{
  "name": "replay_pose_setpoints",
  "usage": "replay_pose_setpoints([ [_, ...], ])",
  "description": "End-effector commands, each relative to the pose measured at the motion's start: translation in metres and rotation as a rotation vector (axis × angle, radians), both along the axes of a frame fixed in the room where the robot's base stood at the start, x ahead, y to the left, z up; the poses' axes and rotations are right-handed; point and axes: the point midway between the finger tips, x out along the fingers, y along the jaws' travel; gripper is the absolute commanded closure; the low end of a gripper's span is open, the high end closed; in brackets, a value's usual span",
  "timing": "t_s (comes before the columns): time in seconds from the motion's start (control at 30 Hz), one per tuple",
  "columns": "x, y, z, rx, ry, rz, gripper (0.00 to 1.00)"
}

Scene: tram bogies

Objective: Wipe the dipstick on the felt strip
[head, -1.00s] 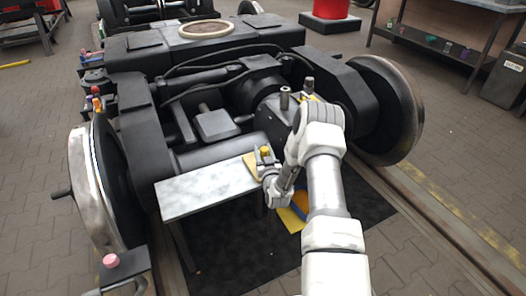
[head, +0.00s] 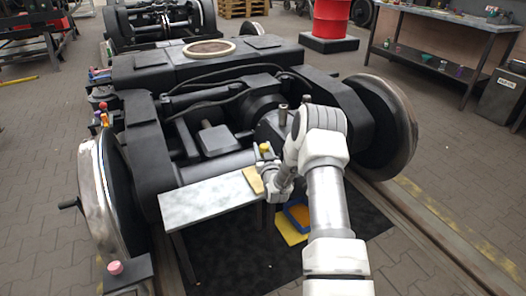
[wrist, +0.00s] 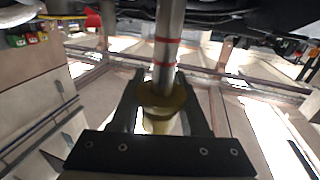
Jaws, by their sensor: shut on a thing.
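My gripper (head: 270,172) is at the right end of a small grey bench (head: 205,202), beside the tan felt strip (head: 254,180) there. In the wrist view my gripper (wrist: 160,92) is shut on the yellow handle of the dipstick (wrist: 160,100). The dipstick's metal rod, with red bands, runs up out of the top of the wrist view. In the head view the yellow knob shows just above the fingers, but the rod cannot be made out. I cannot tell whether the rod touches the felt.
The black bogie frame (head: 215,140) with its wheels (head: 110,195) stands behind the bench. A blue tray with orange inside (head: 297,214) lies on a yellow sheet below the gripper.

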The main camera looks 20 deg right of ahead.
Motion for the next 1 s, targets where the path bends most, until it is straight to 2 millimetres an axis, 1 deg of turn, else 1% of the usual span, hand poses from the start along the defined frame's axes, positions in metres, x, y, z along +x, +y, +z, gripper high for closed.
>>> replay_pose_setpoints([
  [0.17,0.000,0.000,0.005,0.000,-0.002,0.000,1.00],
  [0.73,0.000,0.000,0.073,-0.002,-0.003,0.001,1.00],
  [0.83,0.000,0.000,0.079,-0.001,-0.001,0.000,1.00],
  [1.0,0.000,0.000,0.080,0.000,0.000,0.000,1.00],
])
